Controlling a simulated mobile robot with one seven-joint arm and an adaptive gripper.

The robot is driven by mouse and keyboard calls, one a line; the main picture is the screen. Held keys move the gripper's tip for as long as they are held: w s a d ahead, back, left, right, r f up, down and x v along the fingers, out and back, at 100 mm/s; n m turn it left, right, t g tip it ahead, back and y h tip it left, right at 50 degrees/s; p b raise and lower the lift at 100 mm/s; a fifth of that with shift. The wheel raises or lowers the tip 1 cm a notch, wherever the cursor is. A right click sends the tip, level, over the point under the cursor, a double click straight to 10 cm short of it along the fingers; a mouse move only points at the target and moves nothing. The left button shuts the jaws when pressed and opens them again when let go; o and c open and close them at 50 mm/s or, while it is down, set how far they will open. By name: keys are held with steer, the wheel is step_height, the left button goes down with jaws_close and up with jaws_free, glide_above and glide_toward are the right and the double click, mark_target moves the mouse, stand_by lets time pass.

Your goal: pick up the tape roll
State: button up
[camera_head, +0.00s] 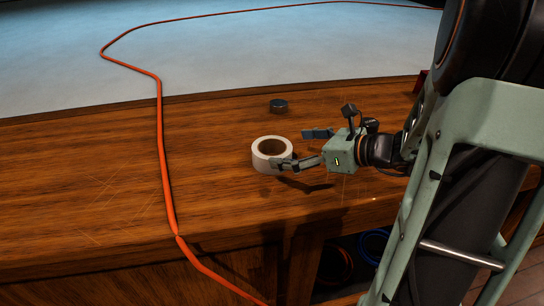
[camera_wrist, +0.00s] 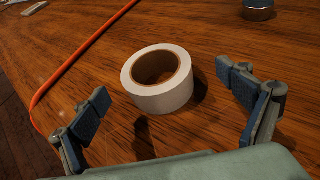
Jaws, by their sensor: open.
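A white tape roll (camera_head: 260,158) lies flat on the wooden desk, its brown core hole facing up. In the wrist view the tape roll (camera_wrist: 163,99) sits ahead of and between my open fingers. My gripper (camera_head: 303,147) comes in from the right with its fingers spread, one finger low at the roll's near right side and the other farther back. The wrist view also shows my gripper (camera_wrist: 168,104) open and empty. In the head view the near fingertip overlaps the roll's edge; I cannot tell whether it touches.
A small dark round knob-like piece (camera_head: 278,105) stands on the desk (camera_head: 90,180) behind the roll; it also shows in the wrist view (camera_wrist: 258,9). An orange cable (camera_head: 163,160) runs across the desk to the left and over its front edge. Desk between cable and roll is clear.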

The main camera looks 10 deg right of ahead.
mark_target(275, 148)
steer(key=x, duration=0.1)
steer(key=b+x, duration=0.1)
steer(key=x, duration=0.1)
steer(key=b+x, duration=0.1)
steer(key=shift+s+a+f, duration=0.25)
steer(key=shift+a+f, duration=0.05)
steer(key=shift+a, duration=0.05)
steer(key=shift+w+a+f, duration=0.1)
steer(key=shift+w+a, duration=0.15)
steer(key=shift+w, duration=0.2)
steer(key=c, duration=1.4)
steer(key=shift+c, duration=0.6)
